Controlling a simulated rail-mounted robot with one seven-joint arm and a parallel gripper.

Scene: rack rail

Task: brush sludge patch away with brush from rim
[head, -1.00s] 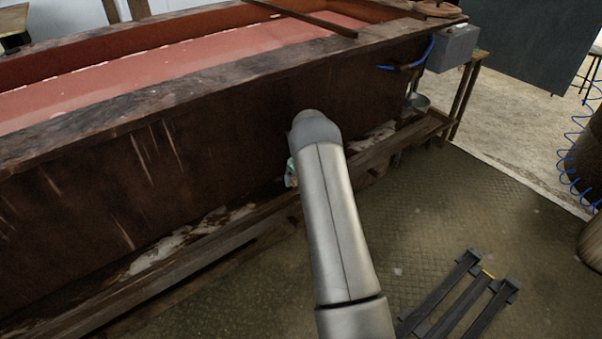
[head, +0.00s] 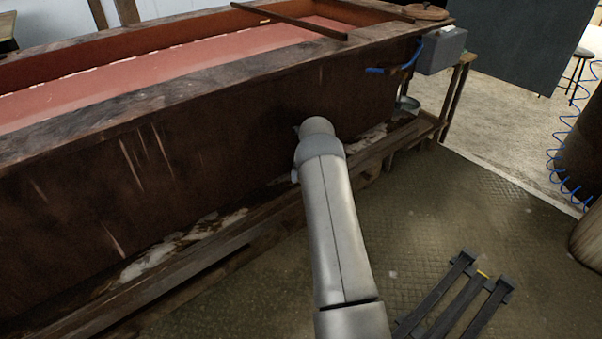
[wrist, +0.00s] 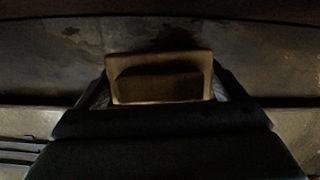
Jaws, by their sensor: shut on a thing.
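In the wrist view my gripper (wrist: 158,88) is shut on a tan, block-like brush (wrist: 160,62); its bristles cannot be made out. The brush is close to a dim grey-brown surface, but I cannot tell if it touches. A small dark blotch (wrist: 70,31) shows on that surface; whether it is the sludge patch is unclear. In the head view the tank's stained rim (head: 200,85) runs above its dark brown side. My arm is in front of that side and hides the gripper and brush. No sludge patch is clear on the rim there.
The tank holds pinkish-red liquid (head: 180,62), with a dark bar (head: 290,20) across it. A wooden ledge (head: 200,255) runs along its foot. A grey box (head: 440,50) is at the far end. A dark rack (head: 455,300) lies on otherwise open floor.

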